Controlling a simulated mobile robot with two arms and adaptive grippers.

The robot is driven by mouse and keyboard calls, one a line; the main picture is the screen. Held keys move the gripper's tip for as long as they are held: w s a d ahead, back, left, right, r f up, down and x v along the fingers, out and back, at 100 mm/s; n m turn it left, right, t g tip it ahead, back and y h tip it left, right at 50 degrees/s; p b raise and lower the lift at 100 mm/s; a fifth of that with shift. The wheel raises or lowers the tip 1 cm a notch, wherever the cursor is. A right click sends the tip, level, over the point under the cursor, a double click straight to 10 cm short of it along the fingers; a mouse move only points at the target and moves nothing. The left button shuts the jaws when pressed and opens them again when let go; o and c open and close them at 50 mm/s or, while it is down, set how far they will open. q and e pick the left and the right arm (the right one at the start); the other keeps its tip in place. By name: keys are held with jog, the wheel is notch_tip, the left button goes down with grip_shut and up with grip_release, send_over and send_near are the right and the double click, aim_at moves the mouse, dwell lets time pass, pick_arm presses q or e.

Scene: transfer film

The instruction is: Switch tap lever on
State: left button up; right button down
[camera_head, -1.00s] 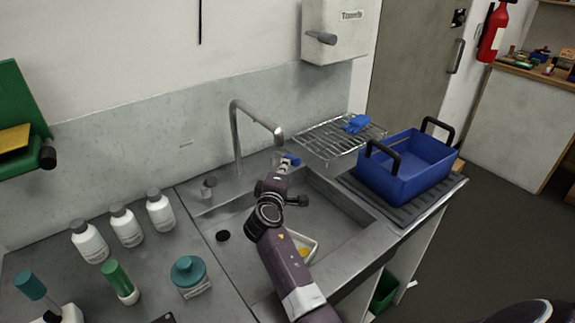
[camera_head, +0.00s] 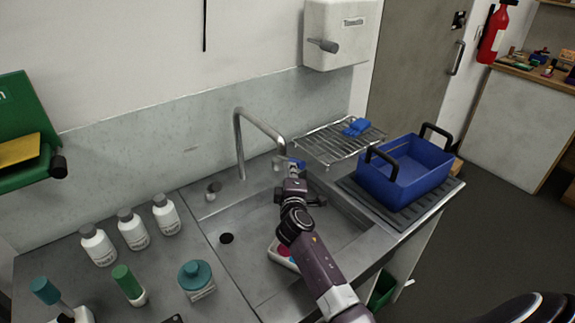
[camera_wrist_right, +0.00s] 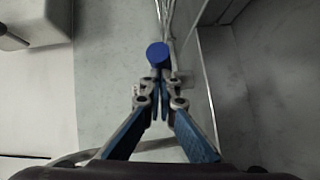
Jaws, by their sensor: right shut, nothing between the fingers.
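The grey tap (camera_head: 243,150) rises behind the sink, its spout reaching right. My right gripper (camera_head: 292,172) is just beyond and below the spout's end, near the back wall. In the right wrist view the gripper (camera_wrist_right: 160,95) is shut and empty. A round blue knob (camera_wrist_right: 157,53) lies just ahead of the fingertips there; it may be the end of the tap lever. I cannot tell whether the fingers touch it. In the head view the gripper hides most of that spot. My left gripper is not in view.
The sink (camera_head: 245,215) lies below my right arm, with a white tray (camera_head: 280,256) partly hidden. A wire rack (camera_head: 330,150) and a blue crate (camera_head: 400,185) stand to the right. Several white bottles (camera_head: 132,232) stand left. A dispenser (camera_head: 338,35) hangs above.

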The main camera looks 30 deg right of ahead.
aim_at(304, 163)
jog(key=d+n+t+y+p, duration=0.1)
jog(key=d+n+y+p, duration=0.1)
jog(key=d+y, duration=0.1)
jog(key=shift+r+n, duration=0.15)
jog(key=shift+n, duration=0.15)
jog(key=shift+w+d+p, duration=0.25)
jog(key=shift+d+p, duration=0.25)
jog(key=shift+p, duration=0.05)
jog(key=shift+d+t+y, duration=0.3)
jog(key=shift+d, duration=0.1)
pick_arm(q)
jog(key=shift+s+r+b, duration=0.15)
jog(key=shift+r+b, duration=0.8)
jog(key=shift+b, duration=0.15)
pick_arm(e)
jog(key=w+d+n+y, duration=0.2)
jog(key=d, duration=0.1)
jog(key=w+d+n+y, duration=0.1)
jog(key=y, duration=0.1)
jog(key=shift+w+d, duration=0.1)
jog(key=shift+d, duration=0.25)
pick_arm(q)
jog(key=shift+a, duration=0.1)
pick_arm(e)
jog(key=shift+d+r+t, duration=0.1)
jog(key=shift+t, duration=0.2)
